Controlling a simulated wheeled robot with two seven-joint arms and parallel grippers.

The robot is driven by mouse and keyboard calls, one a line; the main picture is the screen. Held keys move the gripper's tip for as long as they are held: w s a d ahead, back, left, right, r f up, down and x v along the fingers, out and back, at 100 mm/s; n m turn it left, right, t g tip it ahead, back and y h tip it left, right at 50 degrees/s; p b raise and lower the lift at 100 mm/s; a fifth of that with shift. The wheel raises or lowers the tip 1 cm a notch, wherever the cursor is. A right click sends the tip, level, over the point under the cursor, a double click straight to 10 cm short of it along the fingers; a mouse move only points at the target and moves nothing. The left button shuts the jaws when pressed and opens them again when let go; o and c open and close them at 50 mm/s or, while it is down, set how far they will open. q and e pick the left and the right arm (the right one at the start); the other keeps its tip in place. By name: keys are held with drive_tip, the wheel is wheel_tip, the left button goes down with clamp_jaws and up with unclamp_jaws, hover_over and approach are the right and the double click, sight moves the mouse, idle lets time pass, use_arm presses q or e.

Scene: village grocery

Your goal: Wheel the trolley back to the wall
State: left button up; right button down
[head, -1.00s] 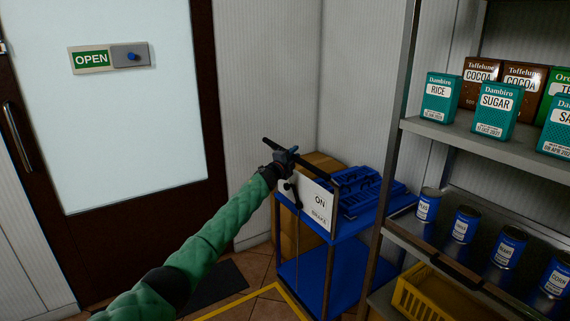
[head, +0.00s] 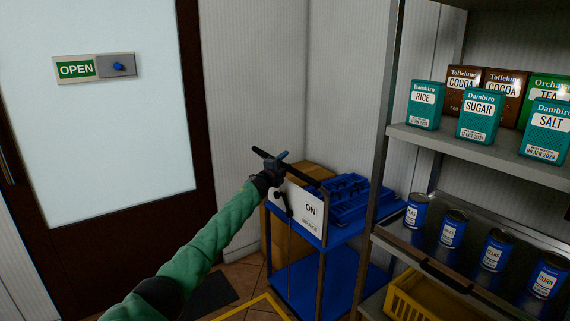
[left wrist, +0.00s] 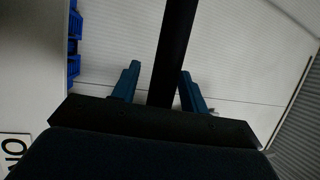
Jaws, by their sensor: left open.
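The blue two-shelf trolley (head: 318,278) stands near the wall corner, beside the shelf rack. A dark handle bar (head: 267,154) shows at its near end; it also crosses the left wrist view (left wrist: 173,55). My left gripper (head: 275,162) is at this bar. In the left wrist view its two blue fingers (left wrist: 158,88) are open, one on each side of the bar, with gaps. A white panel (head: 304,212) reads "ON" and "BRAKE", with a dark lever (head: 283,205) at its left. Blue crates (head: 346,200) lie on the top shelf. My right gripper is out of view.
A cardboard box (head: 318,178) stands behind the trolley against the wall. The rack (head: 480,150) with boxes and cans is close on the right, a yellow crate (head: 418,299) low in it. Yellow floor lines (head: 254,305), a dark mat (head: 208,296) and the door (head: 110,140) are left.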

use_arm(q)
drive_tip(key=shift+s+a+f, duration=0.15)
drive_tip(key=shift+s+a, duration=0.15)
drive_tip(key=shift+a, duration=0.05)
drive_tip(key=v, duration=0.6)
drive_tip(key=shift+s, duration=0.35)
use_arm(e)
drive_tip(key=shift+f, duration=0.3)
use_arm(q)
drive_tip(key=shift+a+f, duration=0.1)
drive_tip(key=shift+f, duration=0.05)
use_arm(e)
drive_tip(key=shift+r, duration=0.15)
